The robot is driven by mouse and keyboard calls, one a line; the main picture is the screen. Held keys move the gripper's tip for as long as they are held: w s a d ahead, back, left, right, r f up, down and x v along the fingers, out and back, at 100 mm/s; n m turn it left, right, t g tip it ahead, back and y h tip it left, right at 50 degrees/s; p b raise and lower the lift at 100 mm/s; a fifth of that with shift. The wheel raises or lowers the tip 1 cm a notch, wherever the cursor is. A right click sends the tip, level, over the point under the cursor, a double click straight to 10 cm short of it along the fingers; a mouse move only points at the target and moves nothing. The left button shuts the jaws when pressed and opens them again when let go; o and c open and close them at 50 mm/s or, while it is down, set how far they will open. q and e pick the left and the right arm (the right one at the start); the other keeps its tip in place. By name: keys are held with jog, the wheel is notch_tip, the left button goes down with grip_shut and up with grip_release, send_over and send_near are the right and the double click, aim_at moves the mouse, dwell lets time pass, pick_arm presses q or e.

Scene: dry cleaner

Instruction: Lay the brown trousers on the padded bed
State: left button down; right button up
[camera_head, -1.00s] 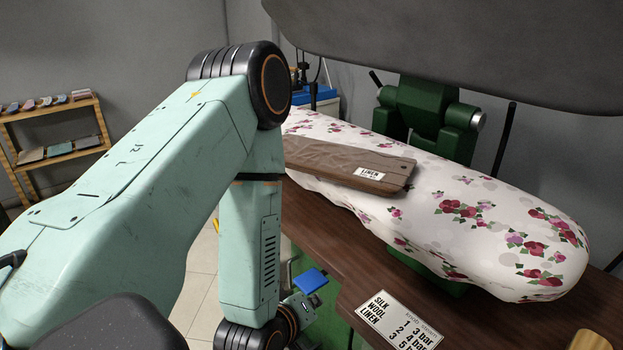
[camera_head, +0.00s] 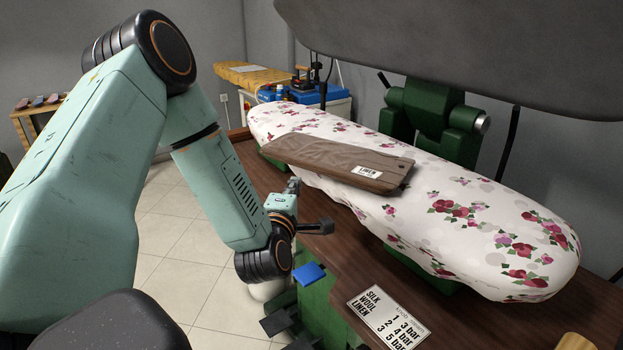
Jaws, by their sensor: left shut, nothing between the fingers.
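The brown trousers (camera_head: 335,160) lie folded on the padded bed (camera_head: 475,215), which has a white cover with pink and red flowers. They lie across its left-middle part, with a white tag reading LINEN near their right end. My right gripper is not in view.
The large grey press head (camera_head: 460,45) hangs over the bed's far side on a green mount (camera_head: 428,115). A card (camera_head: 388,318) listing SILK, WOOL and LINEN lies on the brown table (camera_head: 480,318). A yellow ironing board (camera_head: 250,76) stands behind. Tiled floor is open at left.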

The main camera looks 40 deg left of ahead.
aim_at(319, 174)
pick_arm(q)
jog(key=w, duration=0.3)
jog(key=shift+w+d+b, duration=0.15)
jog(key=shift+w+b, duration=0.05)
jog(key=shift+b, duration=0.1)
jog(key=shift+w+d+r, duration=0.15)
jog(key=shift+w+d, duration=0.15)
jog(key=shift+w, duration=0.15)
jog(key=shift+w+a+f, duration=0.2)
jog(key=shift+w+f, duration=0.05)
jog(key=shift+w, duration=0.2)
jog(key=shift+s+d+r, duration=0.15)
jog(key=shift+d+r, duration=0.05)
jog(key=shift+w+d+f+b, duration=0.15)
jog(key=shift+w+f+b, duration=0.05)
jog(key=shift+w+b, duration=0.8)
jog(key=shift+d+r, duration=0.1)
jog(key=shift+d, duration=0.05)
